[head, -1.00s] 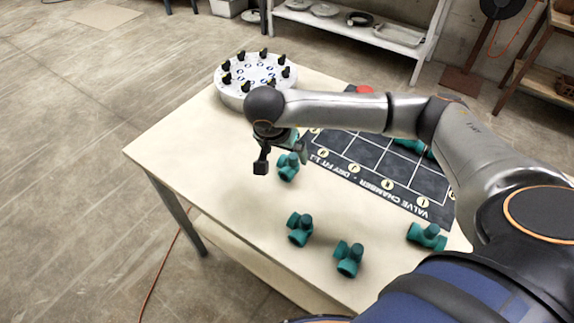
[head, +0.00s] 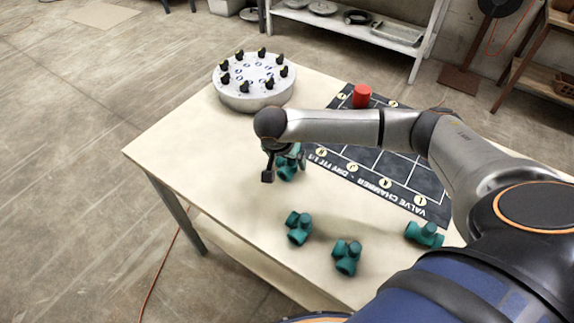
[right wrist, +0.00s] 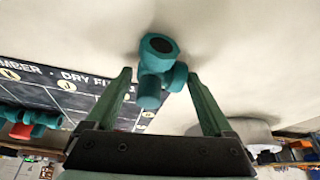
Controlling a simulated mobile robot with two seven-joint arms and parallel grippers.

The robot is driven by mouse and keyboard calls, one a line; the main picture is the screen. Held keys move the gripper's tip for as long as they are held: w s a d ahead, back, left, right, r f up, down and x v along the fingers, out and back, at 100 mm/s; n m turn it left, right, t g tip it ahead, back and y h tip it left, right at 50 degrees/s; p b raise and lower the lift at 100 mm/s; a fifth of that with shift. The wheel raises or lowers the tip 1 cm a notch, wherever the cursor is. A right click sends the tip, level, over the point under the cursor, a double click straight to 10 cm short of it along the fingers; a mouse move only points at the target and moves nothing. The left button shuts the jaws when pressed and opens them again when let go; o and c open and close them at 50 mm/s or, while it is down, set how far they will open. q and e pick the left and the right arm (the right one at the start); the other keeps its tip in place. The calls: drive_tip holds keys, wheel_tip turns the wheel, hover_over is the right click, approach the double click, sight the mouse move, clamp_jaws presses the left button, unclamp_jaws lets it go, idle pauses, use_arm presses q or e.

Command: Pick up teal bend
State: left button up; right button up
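A teal pipe fitting (head: 288,173), taken as the teal bend, sits on the table under my right gripper (head: 285,168), which partly hides it. In the right wrist view the teal fitting (right wrist: 158,62) shows its dark open end and stubs. My right gripper (right wrist: 159,80) is open there, one finger on each side of the fitting, with visible gaps. Other teal fittings stand nearer on the table: one (head: 299,229), a second (head: 347,258) and a third (head: 425,235). My left gripper is not in view.
A round grey carousel (head: 252,92) with several black-topped pegs stands at the far left of the table (head: 190,150). A black grid mat (head: 400,198) lies to the right, with a red cylinder (head: 361,96) at its far side. The table's left part is clear.

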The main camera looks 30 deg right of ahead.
drive_tip(key=c, duration=1.1)
drive_tip(key=shift+r, duration=0.1)
